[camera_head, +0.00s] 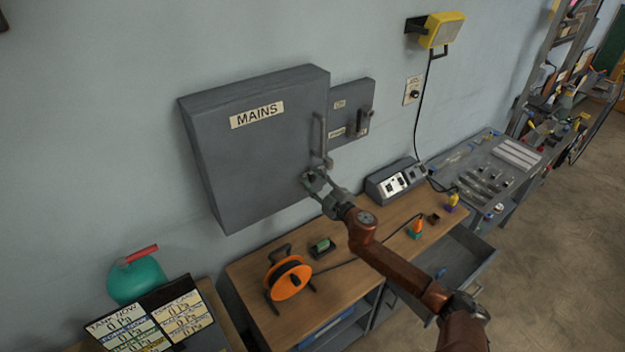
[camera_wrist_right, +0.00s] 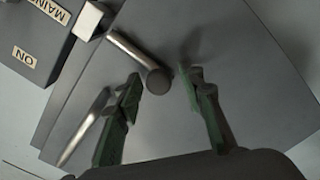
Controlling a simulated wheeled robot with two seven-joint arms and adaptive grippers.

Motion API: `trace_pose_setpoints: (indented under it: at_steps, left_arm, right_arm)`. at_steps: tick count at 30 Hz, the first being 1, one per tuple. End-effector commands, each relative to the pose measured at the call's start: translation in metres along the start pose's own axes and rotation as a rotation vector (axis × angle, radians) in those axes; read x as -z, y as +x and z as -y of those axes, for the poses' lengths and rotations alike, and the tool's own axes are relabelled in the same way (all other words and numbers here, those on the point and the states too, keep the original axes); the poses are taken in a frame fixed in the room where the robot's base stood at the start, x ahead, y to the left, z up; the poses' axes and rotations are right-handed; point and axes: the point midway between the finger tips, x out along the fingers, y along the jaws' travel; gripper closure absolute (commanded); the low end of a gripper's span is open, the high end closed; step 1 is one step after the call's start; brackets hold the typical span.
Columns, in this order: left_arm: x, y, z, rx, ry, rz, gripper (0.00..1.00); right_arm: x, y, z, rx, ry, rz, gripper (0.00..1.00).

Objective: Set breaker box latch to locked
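The grey breaker box (camera_head: 250,150), labelled MAINS, hangs on the wall with its door closed. A long metal door handle (camera_head: 322,135) runs down its right side; it also shows in the right wrist view (camera_wrist_right: 82,130). A short metal latch lever (camera_wrist_right: 132,52) with a round end lies across the box front in the right wrist view. My right gripper (camera_head: 314,182) is at the box's lower right, by the foot of the handle. In the wrist view its green fingers (camera_wrist_right: 160,84) are apart, on either side of the lever's round end; contact cannot be told. My left gripper is out of view.
A smaller switch box (camera_head: 350,112) is on the wall at the right. Below is a wooden workbench (camera_head: 240,270) with an orange cable reel (camera_head: 289,278), a grey control panel (camera_head: 393,180) and an open drawer (camera_head: 450,262). The wall left of the breaker box is clear.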

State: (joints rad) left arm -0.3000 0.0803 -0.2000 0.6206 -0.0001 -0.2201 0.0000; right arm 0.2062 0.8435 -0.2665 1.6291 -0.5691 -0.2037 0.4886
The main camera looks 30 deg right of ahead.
Motion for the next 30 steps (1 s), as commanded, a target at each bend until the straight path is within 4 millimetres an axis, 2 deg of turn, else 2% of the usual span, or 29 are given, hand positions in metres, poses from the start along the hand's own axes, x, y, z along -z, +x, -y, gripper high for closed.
trace_pose_setpoints:
  at_steps: [2,15,27,30]
  left_arm:
    - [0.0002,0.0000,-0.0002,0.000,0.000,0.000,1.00]
    - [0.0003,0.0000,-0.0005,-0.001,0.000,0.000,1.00]
    - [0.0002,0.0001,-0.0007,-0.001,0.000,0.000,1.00]
    - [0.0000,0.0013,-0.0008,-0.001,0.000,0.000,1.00]
  right_arm:
    - [-0.0002,-0.0002,-0.0002,0.000,0.000,0.000,0.71]
    - [-0.0001,-0.0003,-0.0007,-0.001,0.001,0.000,1.00]
    - [0.0001,0.0000,-0.0008,-0.001,0.001,0.000,1.00]
    - [-0.0059,0.0002,-0.0047,-0.002,0.001,0.002,1.00]
